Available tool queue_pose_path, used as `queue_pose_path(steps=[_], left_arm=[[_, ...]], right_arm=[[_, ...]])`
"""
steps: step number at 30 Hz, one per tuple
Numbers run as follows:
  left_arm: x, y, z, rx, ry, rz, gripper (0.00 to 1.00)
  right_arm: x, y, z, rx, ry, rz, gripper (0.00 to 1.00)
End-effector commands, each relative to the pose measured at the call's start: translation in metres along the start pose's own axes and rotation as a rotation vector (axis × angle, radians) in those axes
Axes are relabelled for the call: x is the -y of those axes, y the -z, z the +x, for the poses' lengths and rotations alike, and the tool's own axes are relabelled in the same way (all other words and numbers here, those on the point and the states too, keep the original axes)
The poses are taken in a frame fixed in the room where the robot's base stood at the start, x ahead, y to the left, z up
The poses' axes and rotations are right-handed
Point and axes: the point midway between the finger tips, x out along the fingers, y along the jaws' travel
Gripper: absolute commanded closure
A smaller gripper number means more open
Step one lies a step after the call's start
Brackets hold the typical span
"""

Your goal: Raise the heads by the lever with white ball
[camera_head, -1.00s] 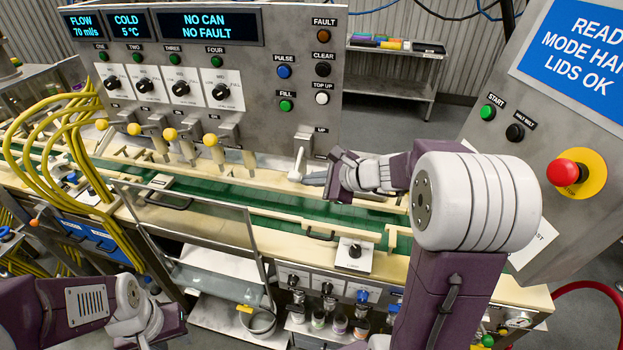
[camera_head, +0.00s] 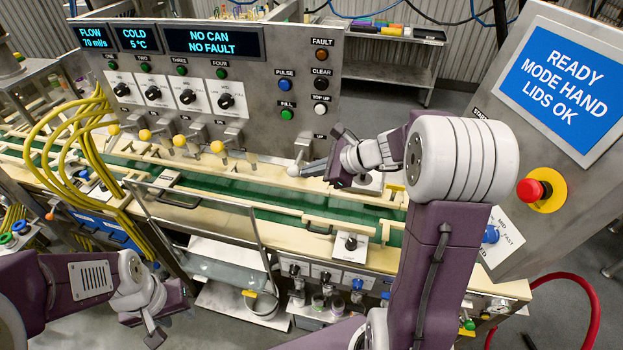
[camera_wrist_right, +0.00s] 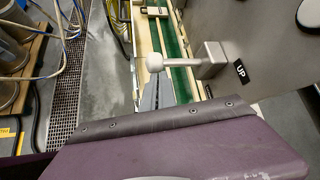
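The lever with the white ball (camera_head: 293,171) sticks out below the UP label at the right end of the grey control panel. In the right wrist view its white ball (camera_wrist_right: 154,62) is at the left end of a short rod from a metal bracket beside UP. My right gripper (camera_head: 308,168) is just right of the ball in the head view, its grey fingertips close to it; contact is unclear. In the right wrist view the fingers (camera_wrist_right: 164,92) lie together below the ball, with nothing seen between them. My left gripper (camera_head: 168,322) is low at the left, away from the lever.
Several yellow-ball levers (camera_head: 179,141) stand left along the panel. The green conveyor (camera_head: 235,190) with cream rails runs below. A clear guard (camera_head: 205,225) stands in front. A tilted screen panel (camera_head: 565,85) with a red emergency button (camera_head: 533,190) is at right.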

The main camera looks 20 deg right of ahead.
Motion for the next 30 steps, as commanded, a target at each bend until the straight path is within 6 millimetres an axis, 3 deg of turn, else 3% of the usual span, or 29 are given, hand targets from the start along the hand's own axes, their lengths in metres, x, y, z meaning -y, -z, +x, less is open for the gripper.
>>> queue_pose_path(steps=[30], left_arm=[[-0.001, 0.002, -0.023, 0.000, 0.000, 0.000, 0.64]], right_arm=[[0.017, -0.024, -0.020, 0.003, 0.000, -0.001, 1.00]])
